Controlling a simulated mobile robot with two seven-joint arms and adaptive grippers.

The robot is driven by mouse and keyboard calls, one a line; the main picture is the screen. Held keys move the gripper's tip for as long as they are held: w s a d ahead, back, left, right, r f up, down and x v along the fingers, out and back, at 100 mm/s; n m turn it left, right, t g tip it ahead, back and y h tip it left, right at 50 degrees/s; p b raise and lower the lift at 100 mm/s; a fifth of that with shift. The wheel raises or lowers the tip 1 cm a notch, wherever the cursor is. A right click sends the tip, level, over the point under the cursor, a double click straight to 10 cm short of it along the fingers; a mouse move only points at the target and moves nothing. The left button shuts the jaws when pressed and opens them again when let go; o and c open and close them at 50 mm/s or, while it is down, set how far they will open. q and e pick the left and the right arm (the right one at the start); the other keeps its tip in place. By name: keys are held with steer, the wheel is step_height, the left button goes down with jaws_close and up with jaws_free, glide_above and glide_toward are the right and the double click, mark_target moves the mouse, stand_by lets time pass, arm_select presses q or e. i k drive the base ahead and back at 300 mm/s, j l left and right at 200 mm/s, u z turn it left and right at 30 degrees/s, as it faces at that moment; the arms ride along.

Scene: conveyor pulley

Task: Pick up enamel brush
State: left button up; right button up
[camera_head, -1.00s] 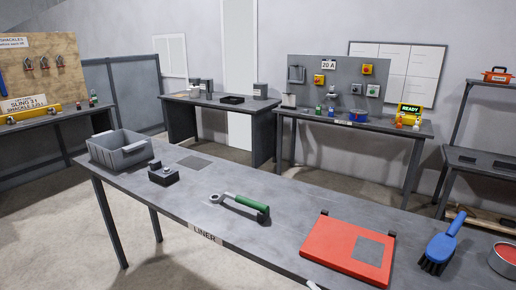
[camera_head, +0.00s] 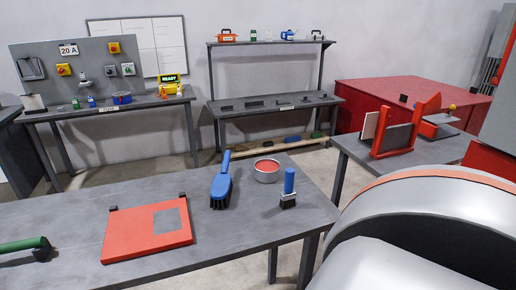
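A small upright brush (camera_head: 288,190) with a blue cylindrical handle and dark bristles stands near the right end of the grey table (camera_head: 70,213). It looks like the enamel brush. To its left is a round tin (camera_head: 266,171) with red content, apart from the brush. Further left lies a larger blue-handled brush (camera_head: 221,186) with black bristles. Neither of my grippers shows in the head view. A large grey rounded part of my own body fills the lower right corner.
A red flat panel (camera_head: 134,240) and a green-handled tool (camera_head: 28,246) lie further left on the table. Behind stand a shelf bench (camera_head: 280,106) and a bench with a control panel (camera_head: 74,70). A red frame (camera_head: 394,137) stands on a table at right.

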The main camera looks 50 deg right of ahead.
mark_target(288, 198)
steer(key=z, duration=1.85)
